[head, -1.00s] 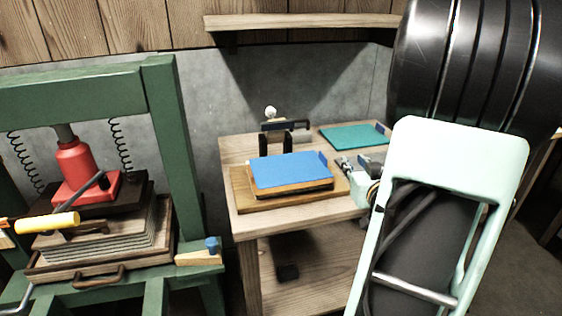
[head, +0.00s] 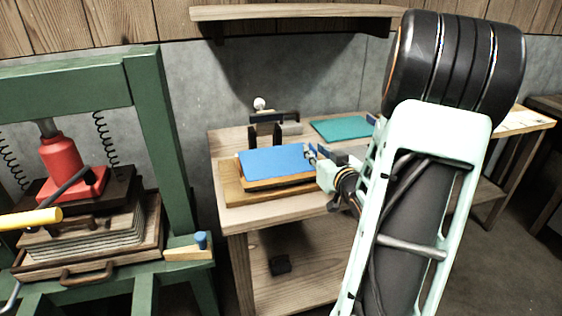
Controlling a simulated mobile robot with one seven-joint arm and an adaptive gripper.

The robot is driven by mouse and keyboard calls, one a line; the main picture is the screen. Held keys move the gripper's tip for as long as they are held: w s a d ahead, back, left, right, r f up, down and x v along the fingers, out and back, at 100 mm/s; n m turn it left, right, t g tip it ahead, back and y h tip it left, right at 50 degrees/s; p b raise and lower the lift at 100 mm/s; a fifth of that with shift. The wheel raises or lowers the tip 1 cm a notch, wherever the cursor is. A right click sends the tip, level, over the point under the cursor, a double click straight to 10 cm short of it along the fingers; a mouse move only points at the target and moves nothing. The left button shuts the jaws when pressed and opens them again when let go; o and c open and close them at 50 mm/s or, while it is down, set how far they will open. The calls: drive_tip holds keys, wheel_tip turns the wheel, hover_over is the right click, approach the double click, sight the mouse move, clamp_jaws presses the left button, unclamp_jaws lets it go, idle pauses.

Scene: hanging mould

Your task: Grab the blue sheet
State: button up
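The blue sheet (head: 272,161) lies flat on a stack on a wooden board (head: 232,194) on the wooden table. My gripper (head: 314,155) is at the sheet's right edge, where its small upright tab showed before. The fingers overlap that edge in the picture. They are small and partly hidden, so I cannot tell whether they are open, shut or touching the tab. The sheet still lies flat on its stack.
A teal sheet (head: 340,128) lies behind on the same table (head: 222,143). A dark stand with a white knob (head: 260,104) stands at the back. A green press (head: 155,130) with a red jack (head: 70,165) is at left. A shelf (head: 290,13) hangs above.

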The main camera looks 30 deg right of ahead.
drive_tip(key=shift+x, duration=1.1)
clamp_jaws()
drive_tip(key=shift+r, duration=0.1)
